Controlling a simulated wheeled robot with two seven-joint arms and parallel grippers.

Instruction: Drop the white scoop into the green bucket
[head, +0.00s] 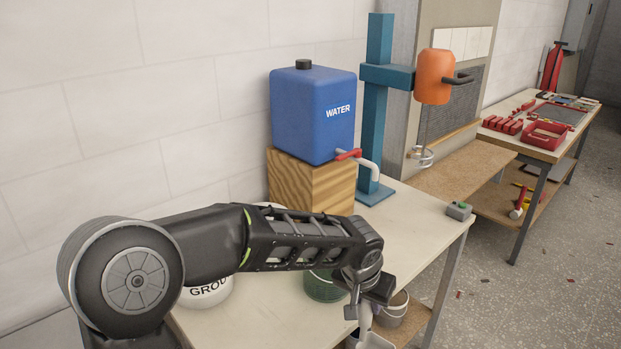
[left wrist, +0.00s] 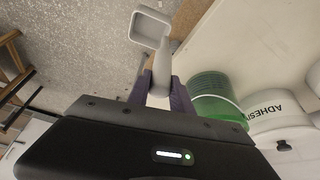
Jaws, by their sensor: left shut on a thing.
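My left gripper (head: 366,302) reaches over the front edge of the table. It is shut on the handle of the white scoop (head: 371,340), which hangs below the fingers and is partly cut off by the picture's edge. In the left wrist view the fingers (left wrist: 160,92) grip the scoop (left wrist: 163,62), its square head pointing away from the gripper. The green bucket (head: 322,288) stands on the table behind my forearm and is partly hidden by it. It also shows in the left wrist view (left wrist: 212,88), beside the gripper and apart from the scoop. My right gripper is not in view.
A white tub marked "GROU" (head: 208,292) stands left of the green bucket. A tub marked "ADHES" (left wrist: 275,108) is next to the bucket in the left wrist view. A blue water tank (head: 312,112) sits on a wooden block (head: 310,185). A grey bucket (head: 391,312) is below the table edge.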

